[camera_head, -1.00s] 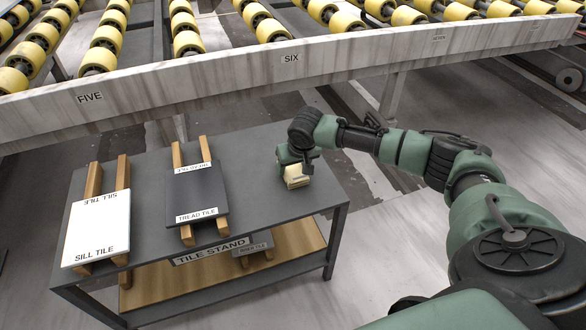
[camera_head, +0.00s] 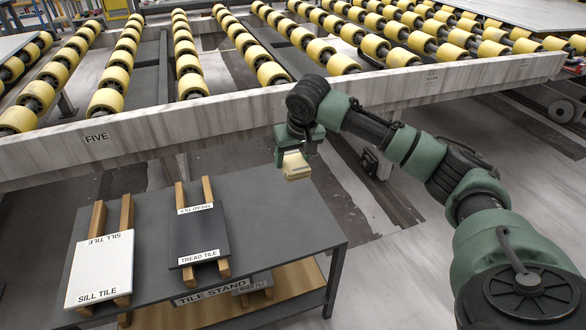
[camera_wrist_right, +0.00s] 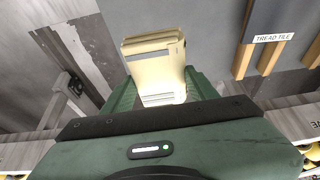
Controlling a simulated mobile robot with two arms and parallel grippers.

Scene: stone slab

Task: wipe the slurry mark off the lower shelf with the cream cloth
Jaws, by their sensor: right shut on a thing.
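The cream cloth (camera_head: 295,166) is a folded pad held in my right gripper (camera_head: 290,152), which is shut on it. The gripper is raised above the right end of the tile stand's dark top. The cloth also shows in the right wrist view (camera_wrist_right: 155,62), between the fingers. The lower shelf (camera_head: 295,283) is a wood-coloured board under the stand's top, and only part of its front shows. I see no slurry mark on the visible part. My left gripper is not in view.
The stand's dark top (camera_head: 285,215) carries a white sill tile (camera_head: 100,268) and a dark tread tile (camera_head: 197,232) on wooden battens. A grey riser tile (camera_head: 255,283) sits on the lower shelf. A roller conveyor with a pale rail (camera_head: 200,120) runs behind.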

